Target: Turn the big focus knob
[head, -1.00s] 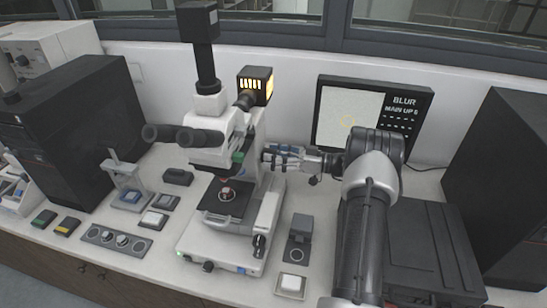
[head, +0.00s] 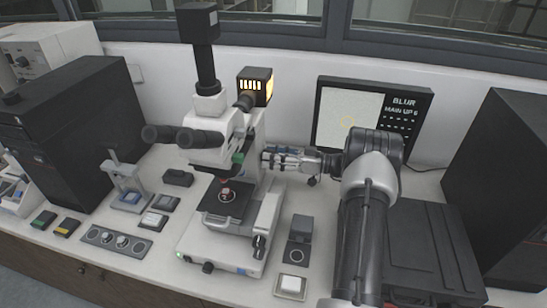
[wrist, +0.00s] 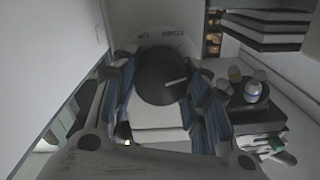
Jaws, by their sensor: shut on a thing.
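The white microscope (head: 211,155) stands on the bench, left of my arm. My gripper (head: 268,160) reaches in from the right to the side of its stand. In the wrist view, the big focus knob (wrist: 157,72) is a dark round disc with a pale line mark on its face. The blue-padded fingers of my gripper (wrist: 161,95) lie on both sides of the knob and are shut on it. The exact contact is partly hidden by the fingers. In the head view the knob is hidden behind the gripper.
A monitor (head: 345,118) behind my gripper reads "BLUR" and "MAIN UP 6". A small block stand (head: 299,232) and a white-topped pad (head: 291,285) are right of the microscope base. Dark cases stand at both ends of the bench.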

